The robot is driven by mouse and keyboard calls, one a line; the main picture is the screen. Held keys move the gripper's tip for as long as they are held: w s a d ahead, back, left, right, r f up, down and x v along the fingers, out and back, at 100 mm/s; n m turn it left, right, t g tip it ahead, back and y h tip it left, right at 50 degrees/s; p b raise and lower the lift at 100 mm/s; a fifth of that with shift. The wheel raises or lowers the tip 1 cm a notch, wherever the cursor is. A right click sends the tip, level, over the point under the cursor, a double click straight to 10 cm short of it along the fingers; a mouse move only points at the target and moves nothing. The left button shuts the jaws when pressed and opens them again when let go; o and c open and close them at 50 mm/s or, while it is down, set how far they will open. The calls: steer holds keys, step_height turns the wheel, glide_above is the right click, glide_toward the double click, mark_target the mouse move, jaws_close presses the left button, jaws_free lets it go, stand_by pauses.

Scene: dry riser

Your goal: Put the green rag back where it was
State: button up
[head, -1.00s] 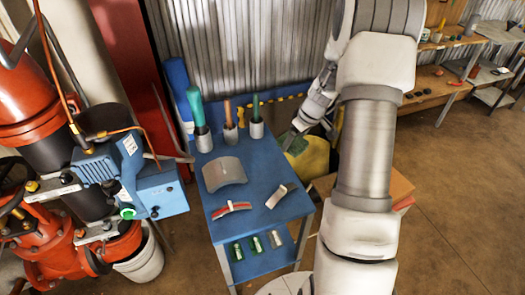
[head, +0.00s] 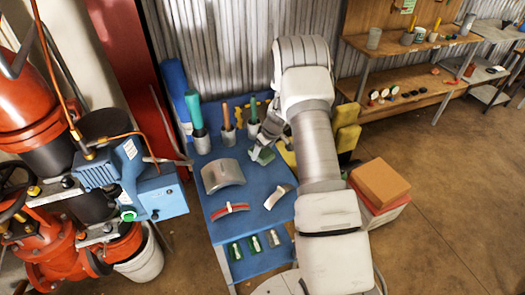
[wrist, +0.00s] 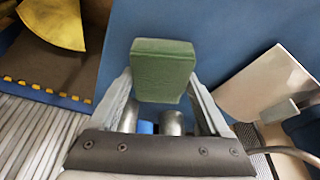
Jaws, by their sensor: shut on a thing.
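The green rag (wrist: 162,68) looks like a small folded block in the wrist view. My gripper (wrist: 162,92) is shut on it, one finger on each side. In the head view my gripper (head: 262,152) is over the back right part of the blue cart top (head: 243,193), just in front of the tool cups. In the wrist view the rag has the blue surface (wrist: 220,35) behind it; I cannot tell whether it touches it.
The cart top also carries a curved grey plate (head: 222,175), a red-handled tool (head: 231,209), a pale block (head: 278,196) and cups with handled tools (head: 200,138). Bottles (head: 254,244) stand on its lower shelf. Blue-and-red machinery (head: 110,170) is left, an orange box (head: 380,183) right.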

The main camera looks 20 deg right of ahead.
steer(key=shift+f, duration=0.2)
steer(key=shift+f, duration=0.1)
steer(key=o, duration=1.2)
steer(key=shift+c, duration=0.2)
